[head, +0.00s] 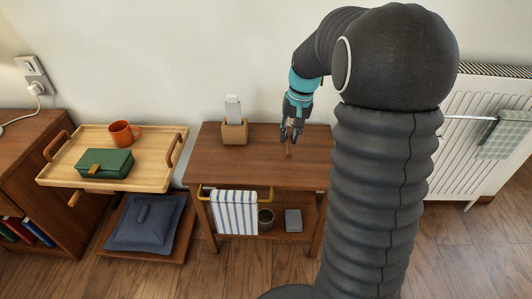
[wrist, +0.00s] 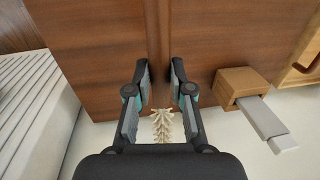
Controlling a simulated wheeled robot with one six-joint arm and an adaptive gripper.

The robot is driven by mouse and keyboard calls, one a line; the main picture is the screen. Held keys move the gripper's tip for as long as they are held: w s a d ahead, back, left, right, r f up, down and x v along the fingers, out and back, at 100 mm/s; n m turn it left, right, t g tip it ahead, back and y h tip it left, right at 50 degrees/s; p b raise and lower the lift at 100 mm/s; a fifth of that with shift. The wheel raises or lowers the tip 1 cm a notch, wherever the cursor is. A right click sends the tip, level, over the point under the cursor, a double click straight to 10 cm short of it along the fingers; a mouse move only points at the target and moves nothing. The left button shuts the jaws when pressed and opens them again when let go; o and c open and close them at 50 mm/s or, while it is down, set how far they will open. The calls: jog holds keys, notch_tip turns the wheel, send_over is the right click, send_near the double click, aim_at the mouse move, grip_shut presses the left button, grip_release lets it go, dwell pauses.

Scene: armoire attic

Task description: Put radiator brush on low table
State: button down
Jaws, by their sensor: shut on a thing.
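The radiator brush has a brown handle (wrist: 158,45) between my fingers and pale bristles (wrist: 162,125) nearer the wrist camera. My gripper (head: 290,137) is shut on the brush over a brown wooden two-tier table (head: 220,172); its fingers also show in the wrist view (wrist: 160,75). In the head view a short bit of brown handle (head: 289,152) shows below the fingertips. I cannot tell whether it touches the tabletop. The tabletop (wrist: 95,45) fills much of the wrist view. To the left stands a lighter tray table (head: 165,143).
A wooden box with a white upright piece (head: 235,132) stands at the table's back left. A striped towel (head: 234,212) hangs on the front rail. The tray table holds an orange mug (head: 124,132) and a green case (head: 105,163). A white radiator (head: 462,150) is right.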

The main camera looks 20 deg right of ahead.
send_over(262, 164)
jog(key=f, duration=0.4)
jog(key=shift+s+d+f, duration=0.15)
jog(key=shift+d+f, duration=0.15)
jog(key=shift+f, duration=2)
jog(key=shift+f, duration=0.15)
jog(key=c, duration=1)
grip_release()
jog(key=shift+c, duration=0.2)
